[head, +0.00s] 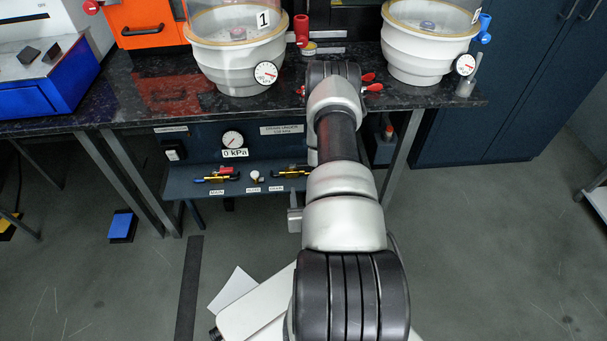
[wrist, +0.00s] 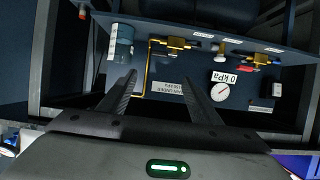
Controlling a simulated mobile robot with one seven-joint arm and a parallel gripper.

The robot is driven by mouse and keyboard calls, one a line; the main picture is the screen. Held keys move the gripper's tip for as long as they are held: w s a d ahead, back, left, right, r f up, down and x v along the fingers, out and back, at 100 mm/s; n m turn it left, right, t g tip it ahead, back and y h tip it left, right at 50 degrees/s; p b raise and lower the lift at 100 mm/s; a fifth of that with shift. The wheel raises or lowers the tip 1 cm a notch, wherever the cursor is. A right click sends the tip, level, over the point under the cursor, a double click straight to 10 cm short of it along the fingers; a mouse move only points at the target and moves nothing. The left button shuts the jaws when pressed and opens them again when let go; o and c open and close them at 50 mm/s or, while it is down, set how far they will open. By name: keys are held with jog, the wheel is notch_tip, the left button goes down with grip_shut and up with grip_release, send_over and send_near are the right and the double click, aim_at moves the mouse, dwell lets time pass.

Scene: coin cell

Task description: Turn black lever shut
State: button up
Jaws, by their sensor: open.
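A brass valve (head: 291,172) sits at the right end of the low blue shelf and is partly hidden by my arm in the head view. The head view hides the gripper behind my arm.
A dial reading 0 kPa (head: 232,139) is on the panel above. A blue-grey container (wrist: 121,42) stands beside the valve. The dark counter (head: 150,100) overhangs the shelf.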

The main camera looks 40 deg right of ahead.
aim_at(303, 166)
jog(key=b+x, duration=0.4)
jog(key=x, duration=1.3)
jog(key=shift+d+f, duration=0.1)
jog(key=c, duration=1)
